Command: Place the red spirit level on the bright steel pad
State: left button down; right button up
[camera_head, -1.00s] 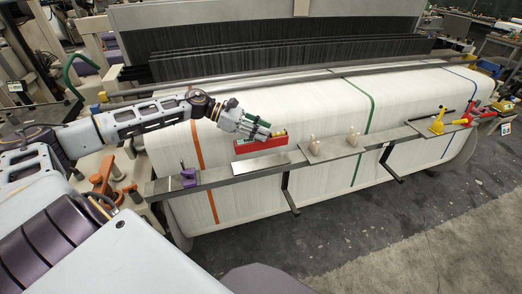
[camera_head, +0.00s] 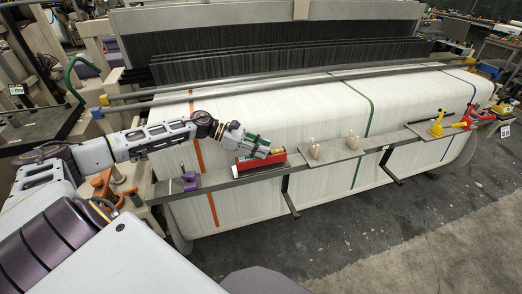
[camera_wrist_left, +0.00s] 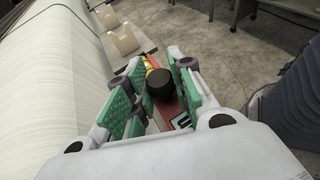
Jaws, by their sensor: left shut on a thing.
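The red spirit level (camera_head: 262,162) is a red bar with a yellow and black part on top. My left gripper (camera_head: 261,148) is shut on it from above. In the left wrist view the green-padded fingers (camera_wrist_left: 152,92) stand either side of the black part, with some of the red body (camera_wrist_left: 181,120) showing. The level is over the bright steel pad (camera_head: 237,172) on the narrow grey rail and covers most of it. Only a thin bright strip shows at the left end. I cannot tell whether level and pad touch. My right gripper is not in view.
The rail (camera_head: 218,183) runs along the front of the loom's white cloth (camera_head: 320,105). A purple clamp-like piece (camera_head: 189,181) stands left of the level. Two beige pieces (camera_head: 314,149) stand to its right. Yellow and red items (camera_head: 437,130) are at the far right.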

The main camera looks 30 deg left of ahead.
pick_arm(q)
jog(key=shift+f, duration=0.5)
jog(key=shift+f, duration=0.15)
jog(key=c, duration=1.2)
grip_release()
jog(key=shift+c, duration=0.2)
